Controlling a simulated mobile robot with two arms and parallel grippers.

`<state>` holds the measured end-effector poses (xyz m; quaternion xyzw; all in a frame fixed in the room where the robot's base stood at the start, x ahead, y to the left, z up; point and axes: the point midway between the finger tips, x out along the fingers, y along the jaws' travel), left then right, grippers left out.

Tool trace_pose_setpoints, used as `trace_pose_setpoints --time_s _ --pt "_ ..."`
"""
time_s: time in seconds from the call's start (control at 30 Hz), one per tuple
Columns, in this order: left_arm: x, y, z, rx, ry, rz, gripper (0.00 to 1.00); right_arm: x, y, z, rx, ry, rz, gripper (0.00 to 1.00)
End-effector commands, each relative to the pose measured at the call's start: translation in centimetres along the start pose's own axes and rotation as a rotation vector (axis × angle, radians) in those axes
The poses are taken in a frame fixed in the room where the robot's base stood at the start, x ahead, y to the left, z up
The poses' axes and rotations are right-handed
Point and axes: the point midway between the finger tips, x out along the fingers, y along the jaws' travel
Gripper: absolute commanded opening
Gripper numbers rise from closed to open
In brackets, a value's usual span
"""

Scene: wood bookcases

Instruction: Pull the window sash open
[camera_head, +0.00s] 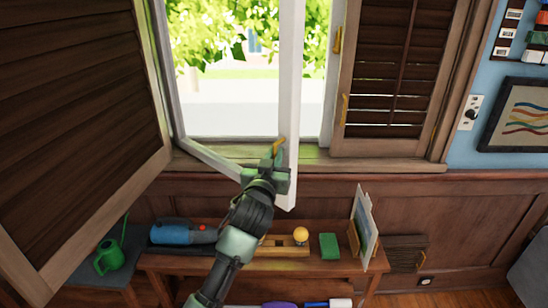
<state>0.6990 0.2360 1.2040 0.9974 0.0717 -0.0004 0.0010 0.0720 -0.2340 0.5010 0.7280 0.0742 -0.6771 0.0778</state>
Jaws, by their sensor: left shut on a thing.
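The white window sash (291,75) stands swung inward at an angle from its frame, with foliage and a pale street visible through the opening. A small yellow handle (280,143) sits low on the sash's free edge. My left gripper (276,158) is shut at this handle, with its arm coming up from the bottom of the view. The fingers partly hide the handle's lower part. My right gripper is not in view.
A brown louvred shutter (70,110) stands open at left; another (400,80) is at right. Below the sill, a wooden bench (330,262) holds a blue tool (183,233), a green block (328,246) and leaning boards (364,228). A green watering can (109,256) stands at left.

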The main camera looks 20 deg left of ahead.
Motion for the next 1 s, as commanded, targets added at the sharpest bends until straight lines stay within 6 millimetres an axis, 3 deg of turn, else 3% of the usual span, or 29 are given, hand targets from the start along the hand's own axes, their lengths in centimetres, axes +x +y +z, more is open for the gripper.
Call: trace_pose_setpoints --time_s 0.2,0.53,0.57,0.6,0.87,1.0 --pt "0.0 0.0 -0.2 -0.005 0.004 0.002 0.0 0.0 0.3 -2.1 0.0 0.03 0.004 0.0" --pt "0.1 -0.1 -0.2 -0.005 0.005 0.001 0.0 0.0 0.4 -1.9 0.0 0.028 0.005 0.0" --pt "0.1 -0.1 -0.2 -0.004 0.005 0.001 0.15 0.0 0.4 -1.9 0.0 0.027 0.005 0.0" --pt "0.1 -0.1 -0.2 -0.004 0.005 0.001 0.19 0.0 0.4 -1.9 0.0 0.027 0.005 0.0" --pt "0.0 -0.1 -0.1 -0.002 0.003 0.0 0.19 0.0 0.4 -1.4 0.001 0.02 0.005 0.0" --pt "-0.9 -0.1 0.0 -0.004 0.004 0.001 0.19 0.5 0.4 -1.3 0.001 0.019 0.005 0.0"
